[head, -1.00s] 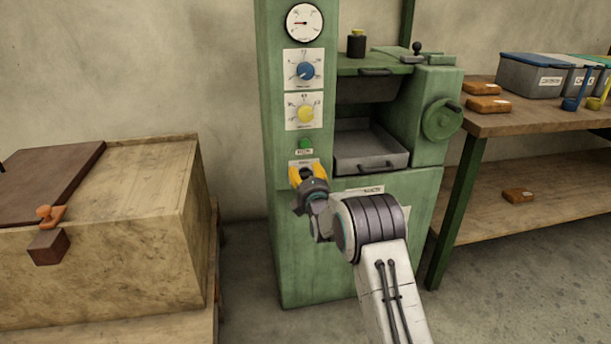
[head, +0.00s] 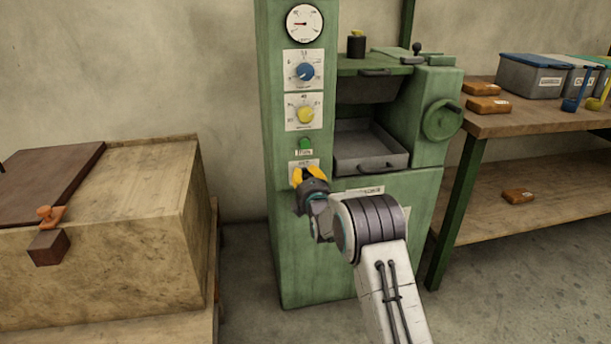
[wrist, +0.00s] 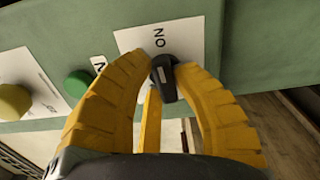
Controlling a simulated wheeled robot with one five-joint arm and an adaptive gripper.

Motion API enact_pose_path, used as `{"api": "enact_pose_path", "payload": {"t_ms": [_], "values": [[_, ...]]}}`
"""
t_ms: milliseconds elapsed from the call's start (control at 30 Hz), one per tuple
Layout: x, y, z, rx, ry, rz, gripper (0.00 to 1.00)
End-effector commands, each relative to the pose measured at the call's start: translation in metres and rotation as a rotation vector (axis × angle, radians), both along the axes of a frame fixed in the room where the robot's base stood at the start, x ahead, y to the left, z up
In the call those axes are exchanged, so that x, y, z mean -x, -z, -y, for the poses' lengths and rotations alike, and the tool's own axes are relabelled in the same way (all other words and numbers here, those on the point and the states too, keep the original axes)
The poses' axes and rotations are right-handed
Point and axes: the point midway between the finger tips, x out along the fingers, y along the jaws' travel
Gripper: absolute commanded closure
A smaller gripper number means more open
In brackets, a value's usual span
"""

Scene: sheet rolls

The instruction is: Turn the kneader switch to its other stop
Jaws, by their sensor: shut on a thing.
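The kneader switch (wrist: 164,80) is a dark knob on a white label plate marked "ON" on the green machine's panel. In the wrist view its pointer lies between the yellow fingers. My gripper (wrist: 165,72) is shut on the switch, with the fingertips on both sides of it. In the head view my gripper (head: 309,174) is at the panel's lowest label, below the green button (head: 305,144). There the fingers hide the switch. The label's lower part is hidden too.
Above are a yellow knob (head: 306,115), a blue knob (head: 305,72) and a gauge (head: 304,23). A metal tray (head: 372,158) and a handwheel (head: 441,119) are to the right. A wooden chest (head: 150,235) stands left. A table (head: 545,115) with bins is at far right.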

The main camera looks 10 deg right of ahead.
Motion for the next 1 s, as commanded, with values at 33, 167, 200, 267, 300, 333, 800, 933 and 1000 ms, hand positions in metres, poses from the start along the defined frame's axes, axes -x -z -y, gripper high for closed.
{"api": "enact_pose_path", "payload": {"t_ms": [33,167,200,267,300,333,800,933,1000], "values": [[-0.0001,0.0006,0.0001,-0.004,0.000,0.000,1.00],[-0.0003,0.0024,0.0002,-0.045,0.001,0.002,1.00],[-0.0004,0.0026,0.0004,-0.062,0.001,0.002,1.00],[-0.0005,0.0020,0.0005,-0.085,0.001,0.002,1.00],[-0.0005,0.0011,0.0004,-0.092,0.001,0.002,1.00],[-0.0005,0.0004,0.0004,-0.093,0.001,0.001,1.00],[-0.0005,-0.0001,0.0004,-0.092,0.001,0.000,0.51],[-0.0004,0.0000,0.0004,-0.092,0.001,0.000,0.50],[-0.0004,0.0000,0.0004,-0.092,0.001,0.000,0.50]]}}
